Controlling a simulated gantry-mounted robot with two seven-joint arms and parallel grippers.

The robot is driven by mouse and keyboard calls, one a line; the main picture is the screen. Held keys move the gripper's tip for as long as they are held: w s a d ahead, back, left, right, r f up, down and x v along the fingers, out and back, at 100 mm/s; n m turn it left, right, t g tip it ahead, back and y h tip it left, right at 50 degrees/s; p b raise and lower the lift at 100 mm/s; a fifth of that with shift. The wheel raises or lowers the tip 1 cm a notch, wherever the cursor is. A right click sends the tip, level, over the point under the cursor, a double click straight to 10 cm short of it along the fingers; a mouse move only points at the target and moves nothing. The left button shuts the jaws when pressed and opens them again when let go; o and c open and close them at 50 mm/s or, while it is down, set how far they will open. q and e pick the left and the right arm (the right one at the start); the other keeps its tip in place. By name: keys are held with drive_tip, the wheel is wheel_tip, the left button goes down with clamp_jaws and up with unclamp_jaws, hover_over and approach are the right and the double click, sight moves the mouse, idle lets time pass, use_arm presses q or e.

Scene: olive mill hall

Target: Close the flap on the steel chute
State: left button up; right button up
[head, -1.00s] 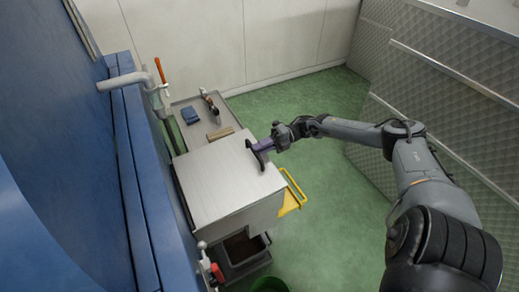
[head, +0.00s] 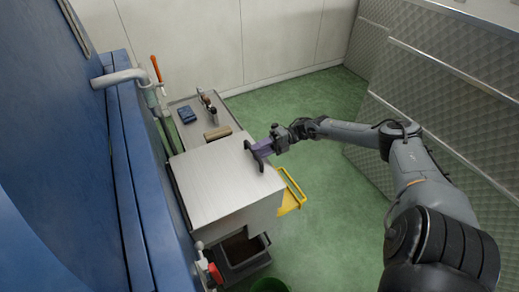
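The steel chute (head: 215,185) stands against the blue machine, its brushed top plate facing up. I cannot make out a separate edge between flap and chute, so how far the flap is open is unclear. My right gripper (head: 254,158), with a purple body and black fingers, is at the right edge of the top plate. Its fingers look spread apart, with nothing seen between them. Whether they touch the steel is unclear. My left gripper is not in view.
A dark bin (head: 246,268) stands below the chute's front. A yellow frame (head: 291,198) sticks out at its right. A grey bench (head: 181,106) behind holds a blue item (head: 187,114), a wooden block (head: 217,133) and small tools. Green floor is clear at right, before quilted metal panels (head: 440,110).

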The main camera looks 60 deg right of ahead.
drive_tip(key=b+v, duration=0.1)
drive_tip(key=v, duration=0.9)
drive_tip(key=shift+s+d, duration=0.25)
drive_tip(key=shift+d, duration=0.05)
